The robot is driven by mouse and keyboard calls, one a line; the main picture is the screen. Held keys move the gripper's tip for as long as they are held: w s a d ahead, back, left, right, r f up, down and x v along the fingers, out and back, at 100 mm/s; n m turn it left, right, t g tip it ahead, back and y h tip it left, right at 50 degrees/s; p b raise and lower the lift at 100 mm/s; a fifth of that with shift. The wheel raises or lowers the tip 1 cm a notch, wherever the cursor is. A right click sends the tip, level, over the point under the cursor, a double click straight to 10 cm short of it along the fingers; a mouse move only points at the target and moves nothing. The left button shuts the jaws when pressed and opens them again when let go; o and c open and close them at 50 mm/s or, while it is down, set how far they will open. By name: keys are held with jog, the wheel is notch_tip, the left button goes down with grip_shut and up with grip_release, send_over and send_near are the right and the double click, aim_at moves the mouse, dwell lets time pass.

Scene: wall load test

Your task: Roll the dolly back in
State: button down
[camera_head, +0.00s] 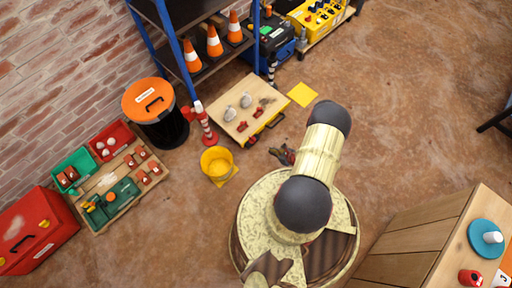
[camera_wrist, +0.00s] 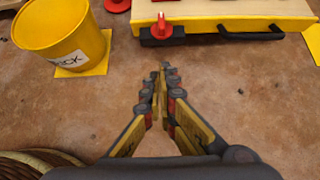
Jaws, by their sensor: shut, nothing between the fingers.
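The dolly (camera_head: 262,88) is a low wooden platform with yellow sides, red parts at its near corner and a dark handle on its near side. It carries two grey lumps and two small red items, and its far end reaches close to the blue shelf rack. In the wrist view its near edge (camera_wrist: 215,24) shows at the top, with the black handle at the right and a red part at the left. My gripper (camera_wrist: 163,68) is shut and empty, low over the floor just short of the dolly and apart from it; it also shows in the head view (camera_head: 284,155).
A yellow bucket (camera_head: 216,161) stands on a yellow floor square left of the dolly. A red-and-white post (camera_head: 207,128) and a black bin with an orange lid (camera_head: 157,108) stand farther left. A yellow square (camera_head: 302,95) lies right of the dolly. Open floor extends right.

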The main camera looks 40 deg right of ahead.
jog(key=w+r+b+x, duration=0.2)
jog(key=b+x, duration=0.3)
jog(key=x, duration=0.8)
jog(key=shift+b, duration=0.35)
jog(key=shift+d, duration=0.1)
